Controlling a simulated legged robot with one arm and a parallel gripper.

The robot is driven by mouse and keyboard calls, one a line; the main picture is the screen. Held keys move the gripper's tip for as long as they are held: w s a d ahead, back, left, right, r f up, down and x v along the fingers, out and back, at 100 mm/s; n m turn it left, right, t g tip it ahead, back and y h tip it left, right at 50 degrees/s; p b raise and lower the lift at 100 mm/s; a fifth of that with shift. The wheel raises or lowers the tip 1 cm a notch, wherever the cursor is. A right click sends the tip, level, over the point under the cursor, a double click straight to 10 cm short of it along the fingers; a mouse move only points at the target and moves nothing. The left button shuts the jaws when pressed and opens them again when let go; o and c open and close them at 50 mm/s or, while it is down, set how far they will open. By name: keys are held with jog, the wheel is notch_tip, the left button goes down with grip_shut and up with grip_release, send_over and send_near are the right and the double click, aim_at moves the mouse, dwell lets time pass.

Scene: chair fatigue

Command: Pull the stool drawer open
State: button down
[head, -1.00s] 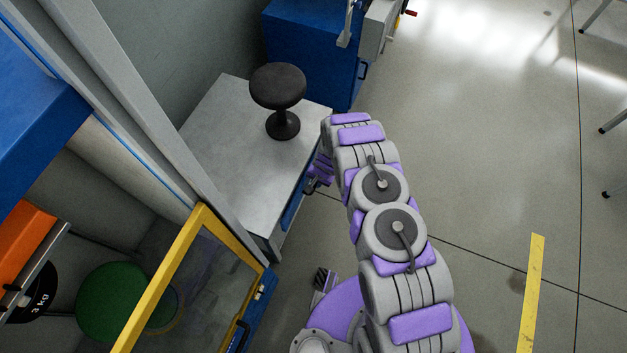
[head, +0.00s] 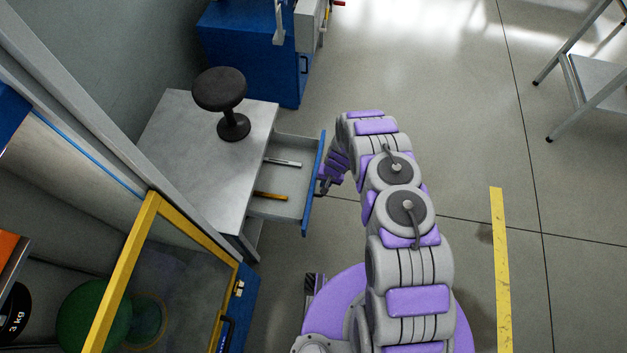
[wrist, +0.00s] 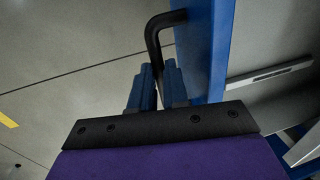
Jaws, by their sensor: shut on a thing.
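The stool drawer (head: 290,180) stands pulled out of the grey bench (head: 195,150), with its blue front (head: 313,185) facing right. The black round stool (head: 220,90) stands upright on the bench top. Inside the drawer lie a grey tool and an orange-handled tool. My gripper (head: 325,186) is at the drawer front. In the wrist view, its blue fingers (wrist: 158,85) are closed at the black drawer handle (wrist: 155,45), beside the blue front (wrist: 220,50).
A yellow-framed glass door (head: 125,265) is at the lower left, by the bench's near end. A blue cabinet (head: 245,60) stands behind the bench. A metal table (head: 595,85) is at the far right. The floor to the right of my arm is clear.

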jog(key=shift+d, duration=0.1)
jog(key=c, duration=1.4)
grip_release()
jog(key=shift+a+f, duration=0.1)
jog(key=shift+a, duration=0.3)
jog(key=shift+o, duration=1.4)
jog(key=shift+d, duration=0.5)
jog(key=d+r+p, duration=0.2)
jog(key=r, duration=0.6)
jog(key=d+r+p, duration=0.1)
jog(key=d+r, duration=0.2)
jog(key=r, duration=0.6)
jog(key=shift+r+p, duration=0.15)
jog(key=shift+p, duration=0.2)
jog(key=shift+s+a, duration=0.1)
